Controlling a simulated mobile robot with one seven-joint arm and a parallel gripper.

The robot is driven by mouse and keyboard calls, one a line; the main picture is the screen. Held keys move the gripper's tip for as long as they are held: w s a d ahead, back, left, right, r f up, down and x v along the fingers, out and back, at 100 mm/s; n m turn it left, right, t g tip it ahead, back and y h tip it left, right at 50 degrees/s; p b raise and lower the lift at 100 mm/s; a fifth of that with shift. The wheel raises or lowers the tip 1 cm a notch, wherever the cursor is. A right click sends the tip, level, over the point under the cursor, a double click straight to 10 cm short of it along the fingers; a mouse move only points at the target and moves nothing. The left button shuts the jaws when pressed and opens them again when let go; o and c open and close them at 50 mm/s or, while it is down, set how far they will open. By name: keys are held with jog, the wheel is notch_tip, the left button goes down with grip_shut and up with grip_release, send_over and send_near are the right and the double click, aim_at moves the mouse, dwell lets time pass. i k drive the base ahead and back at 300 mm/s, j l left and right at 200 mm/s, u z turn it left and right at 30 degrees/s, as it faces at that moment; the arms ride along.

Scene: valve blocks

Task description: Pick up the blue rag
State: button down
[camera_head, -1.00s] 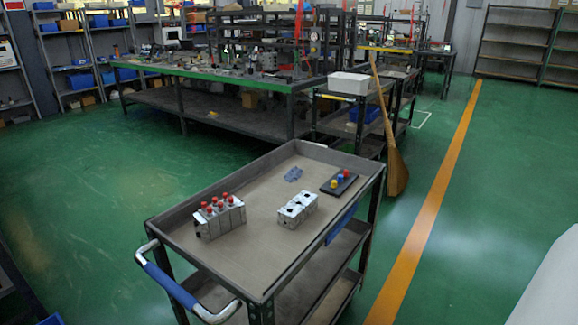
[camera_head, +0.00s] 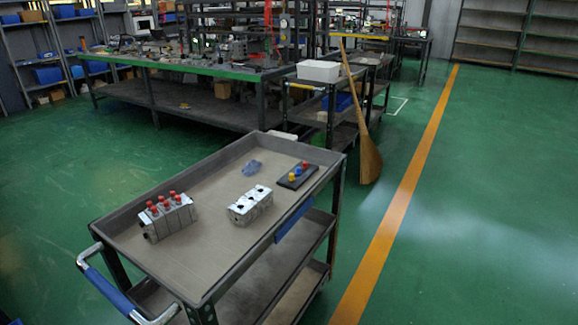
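My gripper is not in view.
A valve block with red caps (camera_head: 168,216) and a silver block (camera_head: 250,205) stand on the tray. The tray has a raised rim. A blue-gripped handle (camera_head: 108,290) juts out at the near left. A broom (camera_head: 369,150) leans behind. The green floor at right is clear.

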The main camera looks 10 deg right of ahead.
aim_at(251, 168)
jog(key=u, duration=2)
jog(key=z, duration=1.95)
jog(key=i+l, duration=0.45)
jog(key=l, duration=0.25)
jog(key=i+l+u, duration=0.1)
jog(key=i+l, duration=0.15)
